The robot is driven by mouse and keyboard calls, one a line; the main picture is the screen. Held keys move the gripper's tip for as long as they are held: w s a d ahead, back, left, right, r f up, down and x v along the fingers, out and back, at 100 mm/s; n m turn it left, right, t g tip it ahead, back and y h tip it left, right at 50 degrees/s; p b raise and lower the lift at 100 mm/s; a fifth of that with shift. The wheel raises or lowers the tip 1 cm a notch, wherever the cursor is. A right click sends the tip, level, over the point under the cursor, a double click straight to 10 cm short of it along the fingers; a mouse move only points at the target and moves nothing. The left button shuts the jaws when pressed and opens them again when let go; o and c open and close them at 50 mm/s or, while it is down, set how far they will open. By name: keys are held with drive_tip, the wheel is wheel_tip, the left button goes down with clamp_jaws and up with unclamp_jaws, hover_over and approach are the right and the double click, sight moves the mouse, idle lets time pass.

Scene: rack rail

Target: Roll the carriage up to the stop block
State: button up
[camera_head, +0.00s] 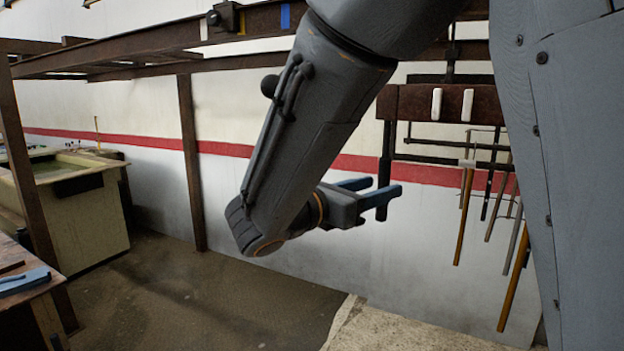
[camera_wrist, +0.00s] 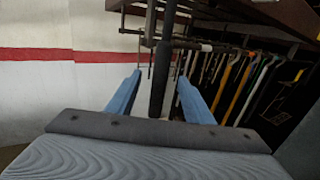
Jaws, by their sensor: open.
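The carriage (camera_head: 420,103), a dark red-brown beam with two white plates, hangs under the overhead rail at the right in the head view. A dark vertical bar (camera_head: 387,150) hangs from its left end. In the wrist view this bar (camera_wrist: 159,80) stands between my two blue fingers with gaps on both sides. My gripper (camera_head: 384,188) is open around the bar's lower part; it also shows in the wrist view (camera_wrist: 158,92). A dark block (camera_head: 226,16), seemingly the stop block, sits on the rail at the upper left. My arm hides part of the rail between.
Several long rods and tools (camera_head: 467,210) hang below the carriage. A brown post (camera_head: 192,160) stands left of my arm. A pale tank (camera_head: 85,215) and a wooden bench (camera_head: 40,290) are at the left. Blue and yellow marks are on the rail. The floor below my gripper is clear.

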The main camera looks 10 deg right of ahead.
drive_tip(key=shift+x, duration=1.3)
drive_tip(key=shift+c, duration=0.4)
clamp_jaws()
